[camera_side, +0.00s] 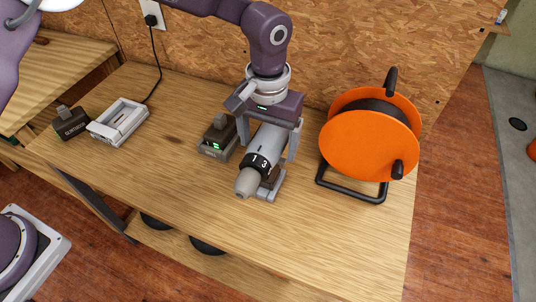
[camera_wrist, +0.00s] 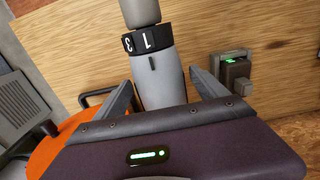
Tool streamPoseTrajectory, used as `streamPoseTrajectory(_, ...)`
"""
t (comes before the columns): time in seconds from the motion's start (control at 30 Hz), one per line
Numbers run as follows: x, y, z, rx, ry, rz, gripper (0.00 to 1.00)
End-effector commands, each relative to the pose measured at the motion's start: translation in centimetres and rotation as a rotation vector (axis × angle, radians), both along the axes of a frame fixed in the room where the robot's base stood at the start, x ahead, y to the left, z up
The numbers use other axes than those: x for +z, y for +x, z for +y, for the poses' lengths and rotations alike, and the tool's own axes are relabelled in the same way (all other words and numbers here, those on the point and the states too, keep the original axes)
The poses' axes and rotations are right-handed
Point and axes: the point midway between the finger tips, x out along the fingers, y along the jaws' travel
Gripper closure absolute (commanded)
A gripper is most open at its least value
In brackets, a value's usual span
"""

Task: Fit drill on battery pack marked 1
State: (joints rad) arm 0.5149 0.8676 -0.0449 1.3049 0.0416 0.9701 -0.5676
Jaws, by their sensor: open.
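A grey drill (camera_side: 265,146) with a black number ring is on the workbench, its nose toward the front. A dark part and grey base show under it; how they join is hidden. My gripper (camera_side: 268,140) is open, with its fingers on either side of the drill body. The wrist view shows the drill (camera_wrist: 154,82) between the spread fingers (camera_wrist: 163,78). A dark battery pack (camera_side: 216,138) with green lights stands just left of the drill; it also shows in the wrist view (camera_wrist: 236,70). Another dark pack (camera_side: 70,122) is at the far left. I cannot read a 1 on either pack.
A pale charger-like block (camera_side: 119,122) with a cable to the wall socket (camera_side: 152,14) lies beside the far-left pack. An orange cable reel (camera_side: 366,146) on a black stand is close on the right. The chipboard wall is behind. The front of the bench (camera_side: 215,220) is clear.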

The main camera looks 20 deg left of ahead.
Motion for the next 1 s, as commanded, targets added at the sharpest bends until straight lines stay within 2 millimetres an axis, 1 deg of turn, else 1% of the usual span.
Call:
streamPoseTrajectory(0.87,-0.50,0.00,0.03,0.000,0.000,0.000,0.18)
streamPoseTrajectory(0.97,-0.49,0.01,0.03,0.000,0.000,0.000,0.35)
streamPoseTrajectory(1.0,-0.49,0.01,0.03,0.000,0.000,0.000,0.43)
